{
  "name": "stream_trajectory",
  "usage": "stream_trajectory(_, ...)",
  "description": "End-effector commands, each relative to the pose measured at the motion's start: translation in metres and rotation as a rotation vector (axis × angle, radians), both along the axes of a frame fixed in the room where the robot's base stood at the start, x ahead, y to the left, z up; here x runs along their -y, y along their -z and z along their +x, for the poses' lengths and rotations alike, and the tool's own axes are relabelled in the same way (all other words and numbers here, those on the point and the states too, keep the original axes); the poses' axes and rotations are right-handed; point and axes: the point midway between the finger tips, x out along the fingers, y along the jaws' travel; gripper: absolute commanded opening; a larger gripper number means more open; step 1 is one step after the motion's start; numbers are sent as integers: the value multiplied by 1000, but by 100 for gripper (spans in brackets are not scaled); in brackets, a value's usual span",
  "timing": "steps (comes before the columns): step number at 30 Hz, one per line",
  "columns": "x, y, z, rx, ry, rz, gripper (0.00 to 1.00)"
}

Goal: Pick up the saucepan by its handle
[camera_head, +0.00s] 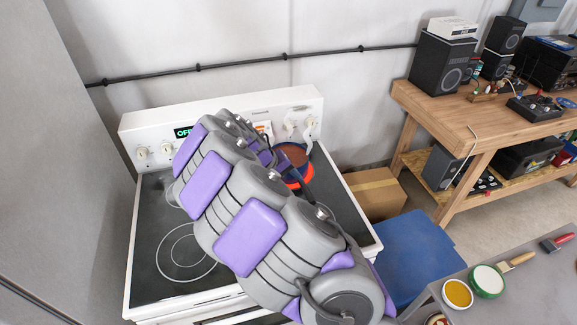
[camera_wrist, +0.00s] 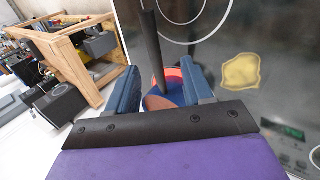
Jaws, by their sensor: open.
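The saucepan (camera_head: 294,153) stands at the back right of the stove top, partly hidden by my arm in the head view. In the wrist view the red and blue saucepan (camera_wrist: 173,77) shows low between the fingers, partly covered. Its dark handle (camera_wrist: 151,45) rises up the picture, in line with the gap between the fingers. My gripper (camera_wrist: 162,66) is open, with one blue-grey finger on each side of the handle. I cannot tell whether a finger touches it. In the head view my arm hides the fingers.
The white stove (camera_head: 152,298) has a black glass top and a knob panel behind. A pale yellow patch (camera_wrist: 241,71) shows on the glass. A cardboard box (camera_head: 377,196), a blue object (camera_head: 415,255) and a wooden workbench (camera_head: 470,105) stand to the right.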

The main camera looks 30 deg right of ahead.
Motion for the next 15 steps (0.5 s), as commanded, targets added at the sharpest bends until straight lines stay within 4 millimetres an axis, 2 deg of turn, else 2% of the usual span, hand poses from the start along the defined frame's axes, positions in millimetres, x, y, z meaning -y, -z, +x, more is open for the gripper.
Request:
stream_trajectory(1, 6, 10, -1, 0, 1, 0, 51)
stream_trajectory(6, 19, 29, -3, -2, 0, -1, 51)
stream_trajectory(15, 30, 41, -5, 0, 1, -1, 51)
